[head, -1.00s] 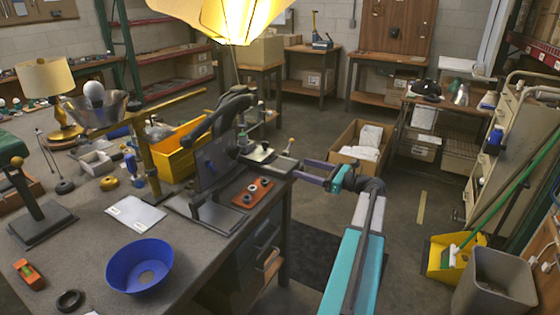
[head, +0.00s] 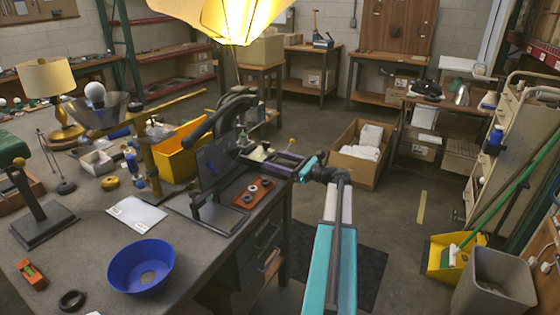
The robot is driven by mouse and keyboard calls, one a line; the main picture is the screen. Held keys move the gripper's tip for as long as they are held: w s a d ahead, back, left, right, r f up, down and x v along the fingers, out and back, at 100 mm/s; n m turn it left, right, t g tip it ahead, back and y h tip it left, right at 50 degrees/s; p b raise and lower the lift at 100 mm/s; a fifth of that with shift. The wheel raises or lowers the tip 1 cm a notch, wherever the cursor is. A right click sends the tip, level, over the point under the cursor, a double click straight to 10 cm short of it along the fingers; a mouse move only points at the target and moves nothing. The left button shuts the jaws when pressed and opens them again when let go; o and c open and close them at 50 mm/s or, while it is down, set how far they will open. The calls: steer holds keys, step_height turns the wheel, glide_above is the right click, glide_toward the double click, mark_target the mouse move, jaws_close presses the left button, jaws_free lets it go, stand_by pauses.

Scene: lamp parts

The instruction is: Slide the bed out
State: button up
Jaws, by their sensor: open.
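A dark machine (head: 212,165) with a curved arm stands at the right edge of the workbench. A small pale plate (head: 257,154), which looks like its bed, sits on the machine's right side. A brass knob (head: 291,141) stands up just right of the plate.
A reddish-brown block with round holes (head: 252,193) lies in front of the machine. A blue bowl (head: 140,267), a white sheet (head: 136,214) and a yellow bin (head: 181,152) are on the bench. A cardboard box (head: 361,153) stands on the floor behind my arm.

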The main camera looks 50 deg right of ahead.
steer(key=shift+w, duration=0.1)
steer(key=c, duration=1.1)
steer(key=shift+w+d, duration=0.15)
steer(key=shift+d, duration=0.2)
steer(key=shift+c, duration=0.9)
steer(key=shift+a+r, duration=0.1)
steer(key=shift+a, duration=0.2)
steer(key=shift+s+a, duration=0.15)
steer(key=shift+s, duration=0.05)
